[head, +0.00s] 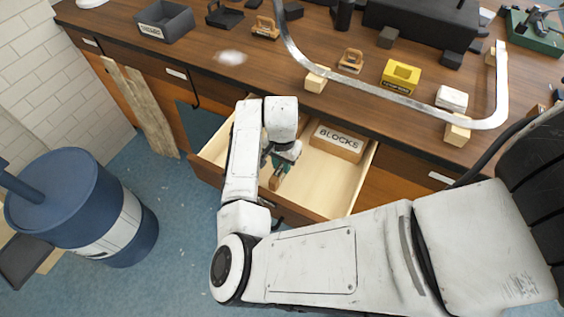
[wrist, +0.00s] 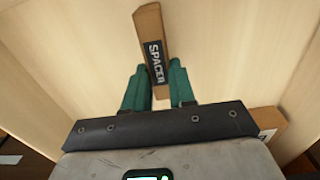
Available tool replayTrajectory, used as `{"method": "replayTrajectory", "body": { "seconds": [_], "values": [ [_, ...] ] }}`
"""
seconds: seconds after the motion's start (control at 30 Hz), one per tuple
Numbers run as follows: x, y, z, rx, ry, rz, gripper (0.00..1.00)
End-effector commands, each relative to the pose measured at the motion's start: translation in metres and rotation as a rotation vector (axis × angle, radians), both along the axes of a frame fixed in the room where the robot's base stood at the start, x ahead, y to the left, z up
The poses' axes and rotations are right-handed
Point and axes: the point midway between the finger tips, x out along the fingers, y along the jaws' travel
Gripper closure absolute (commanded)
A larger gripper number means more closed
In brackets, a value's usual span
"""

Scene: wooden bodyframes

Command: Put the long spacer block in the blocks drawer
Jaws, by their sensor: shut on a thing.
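The long spacer block (wrist: 152,45) is a narrow wooden bar with a black "SPACER" label in the wrist view. My gripper (wrist: 159,92) has its green fingers shut on the near end of it. In the head view, my gripper (head: 280,164) is inside the open blocks drawer (head: 335,185), with part of the spacer block (head: 275,182) showing below the fingers. The drawer has a pale wood floor and a wooden block labelled "BLOCKS" (head: 338,141) at its back. I cannot tell whether the spacer touches the drawer floor. My arm hides the drawer's left part.
The wooden bench top (head: 215,55) stands above the drawer, with a curved metal strip (head: 390,97), a yellow block (head: 400,76) and a grey tray (head: 165,22). A blue barrel (head: 75,205) stands on the floor at left. The drawer's right side has free room.

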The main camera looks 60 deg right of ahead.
Motion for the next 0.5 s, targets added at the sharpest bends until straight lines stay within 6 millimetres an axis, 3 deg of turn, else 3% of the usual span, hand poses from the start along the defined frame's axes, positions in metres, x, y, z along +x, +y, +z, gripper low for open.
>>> {"method": "replayTrajectory", "body": {
  "seconds": [0.23,0.27,0.5],
  "values": [
    [-0.0001,0.0,-0.0033,0.0,0.0,0.0,1.0],
    [0.0,0.0,-0.0028,0.0,0.0,0.0,0.73],
    [-0.0001,0.0001,-0.0024,0.0,0.0,0.0,0.5]
  ]
}}
